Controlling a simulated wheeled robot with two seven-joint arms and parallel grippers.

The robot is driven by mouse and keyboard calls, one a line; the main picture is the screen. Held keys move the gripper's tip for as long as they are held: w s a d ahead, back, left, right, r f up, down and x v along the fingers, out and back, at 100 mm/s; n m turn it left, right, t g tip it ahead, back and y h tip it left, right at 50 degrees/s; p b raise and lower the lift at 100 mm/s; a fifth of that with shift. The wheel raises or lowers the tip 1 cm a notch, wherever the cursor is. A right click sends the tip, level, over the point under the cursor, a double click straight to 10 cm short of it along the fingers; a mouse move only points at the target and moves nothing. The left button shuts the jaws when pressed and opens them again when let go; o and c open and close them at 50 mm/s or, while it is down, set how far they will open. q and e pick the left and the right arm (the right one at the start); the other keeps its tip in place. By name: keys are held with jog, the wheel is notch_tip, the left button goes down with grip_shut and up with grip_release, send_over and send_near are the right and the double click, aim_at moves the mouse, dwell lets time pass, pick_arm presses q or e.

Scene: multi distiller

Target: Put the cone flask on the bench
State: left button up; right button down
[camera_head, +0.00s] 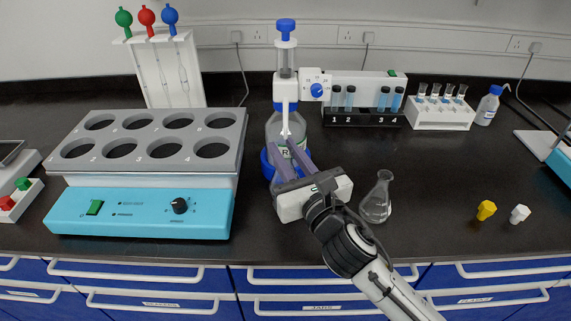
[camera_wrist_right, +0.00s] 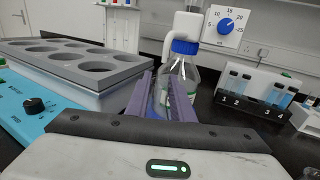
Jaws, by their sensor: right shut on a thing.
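My left gripper is not in view.
A blue heating block with round wells (camera_head: 140,213) stands left. A tube rack (camera_head: 362,118) and a white rack (camera_head: 441,117) stand behind. A yellow piece (camera_head: 486,210) and a white piece (camera_head: 520,214) lie right. Bench between the flask and these pieces is clear.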

jog(key=shift+f+b, duration=0.3)
jog(key=shift+f, duration=1.4)
jog(key=shift+f, duration=0.1)
jog(key=c, duration=1.5)
grip_release()
jog(key=shift+c, duration=0.2)
jog(key=v, duration=1.2)
